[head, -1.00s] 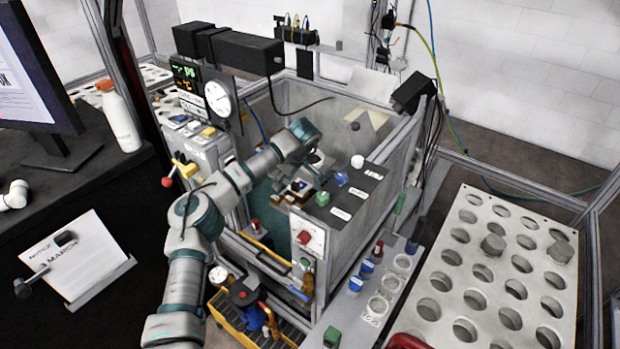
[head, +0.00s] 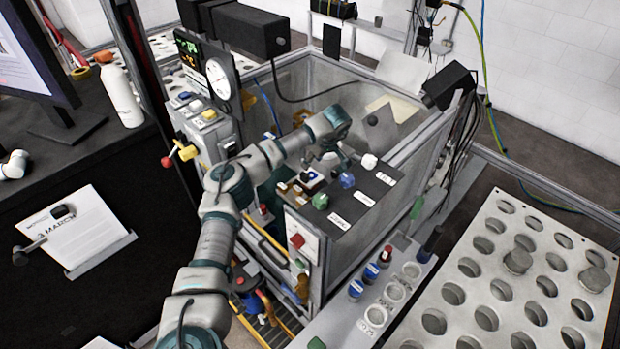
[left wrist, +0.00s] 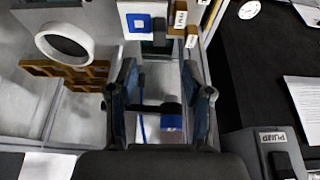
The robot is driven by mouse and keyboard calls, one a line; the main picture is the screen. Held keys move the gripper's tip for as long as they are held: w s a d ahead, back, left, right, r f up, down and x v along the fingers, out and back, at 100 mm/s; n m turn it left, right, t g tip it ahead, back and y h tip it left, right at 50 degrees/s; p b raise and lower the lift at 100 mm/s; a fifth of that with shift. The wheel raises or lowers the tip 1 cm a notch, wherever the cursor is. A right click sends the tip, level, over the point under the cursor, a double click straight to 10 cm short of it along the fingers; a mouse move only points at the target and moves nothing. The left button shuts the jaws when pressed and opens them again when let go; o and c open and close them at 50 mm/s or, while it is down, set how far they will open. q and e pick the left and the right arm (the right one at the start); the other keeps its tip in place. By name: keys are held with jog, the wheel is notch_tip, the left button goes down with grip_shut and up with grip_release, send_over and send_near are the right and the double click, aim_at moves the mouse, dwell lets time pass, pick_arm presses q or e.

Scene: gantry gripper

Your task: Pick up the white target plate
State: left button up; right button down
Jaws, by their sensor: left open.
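A small white plate with a blue square (left wrist: 143,21) is at the top of the left wrist view, beyond the fingertips. It seems to be the target plate. In the head view a small white and blue piece (head: 311,178) shows beside the grey button panel, partly crowded by the gripper. My left gripper (head: 326,163) is above and just behind it at the tank's edge. In the left wrist view the gripper's two fingers (left wrist: 159,76) stand apart with nothing clamped between them. The plate is apart from the fingers. My right gripper is not in view.
The grey panel (head: 358,205) has green, blue and white knobs close to the gripper. The grey-walled tank (head: 345,250) surrounds the work area. A white ring (left wrist: 65,43) and a brown grid (left wrist: 70,76) lie left in the wrist view. A perforated rack (head: 470,285) stands right.

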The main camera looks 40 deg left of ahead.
aim_at(305, 174)
pick_arm(q)
jog(key=x, duration=0.5)
jog(key=shift+w+f, duration=0.1)
jog(key=b+x, duration=0.1)
jog(key=x, duration=0.5)
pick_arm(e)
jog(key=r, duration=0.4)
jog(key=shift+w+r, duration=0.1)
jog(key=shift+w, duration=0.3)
